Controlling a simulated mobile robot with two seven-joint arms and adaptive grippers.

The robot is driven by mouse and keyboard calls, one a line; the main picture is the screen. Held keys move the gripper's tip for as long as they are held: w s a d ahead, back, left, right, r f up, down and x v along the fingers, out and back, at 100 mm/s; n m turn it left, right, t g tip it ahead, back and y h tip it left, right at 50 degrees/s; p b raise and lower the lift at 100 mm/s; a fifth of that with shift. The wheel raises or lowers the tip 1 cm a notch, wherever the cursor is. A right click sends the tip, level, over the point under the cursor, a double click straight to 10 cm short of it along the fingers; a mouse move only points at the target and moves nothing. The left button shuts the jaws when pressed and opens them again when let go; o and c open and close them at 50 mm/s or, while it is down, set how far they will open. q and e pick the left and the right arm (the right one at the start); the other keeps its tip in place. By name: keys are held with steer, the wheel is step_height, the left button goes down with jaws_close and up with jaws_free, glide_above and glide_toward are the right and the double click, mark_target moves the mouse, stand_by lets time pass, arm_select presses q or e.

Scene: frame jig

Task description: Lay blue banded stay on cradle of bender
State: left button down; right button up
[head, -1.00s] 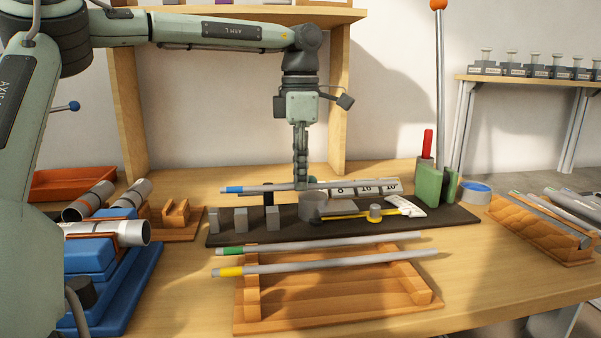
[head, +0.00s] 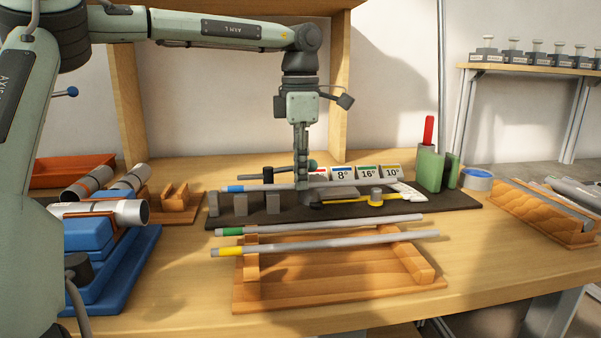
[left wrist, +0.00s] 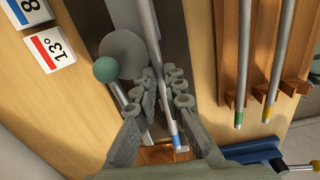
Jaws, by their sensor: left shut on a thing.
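The blue banded stay (head: 330,185) is a long grey rod with a blue band near its left end. My left gripper (head: 302,186) is shut on it, pointing down, and holds it roughly level along the bender. The stay also shows between the fingers in the left wrist view (left wrist: 148,22). The bender has a dark base (head: 440,201), grey upright blocks (head: 240,205) at left and a yellow lever (head: 350,202). The stay runs close above or behind the block tops; I cannot tell if it touches. The gripper partly hides the bender's middle. My right gripper is out of view.
A wooden rack (head: 340,292) in front holds a green banded stay (head: 330,229) and a yellow banded stay (head: 330,243). Angle cards (head: 368,173) stand behind the bender. A blue fixture (head: 90,270) is at left, a wooden tray (head: 540,212) at right.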

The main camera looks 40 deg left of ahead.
arm_select(q)
steer(key=shift+s+f, duration=0.2)
steer(key=shift+f, duration=0.3)
steer(key=c, duration=1.5)
jaws_free()
steer(key=shift+c, duration=0.2)
steer(key=shift+w+f, duration=0.1)
steer(key=shift+w+r, duration=0.1)
steer(key=shift+r, duration=0.1)
steer(key=shift+r, duration=0.15)
step_height(320, 180, up, 12)
steer(key=shift+f, duration=0.2)
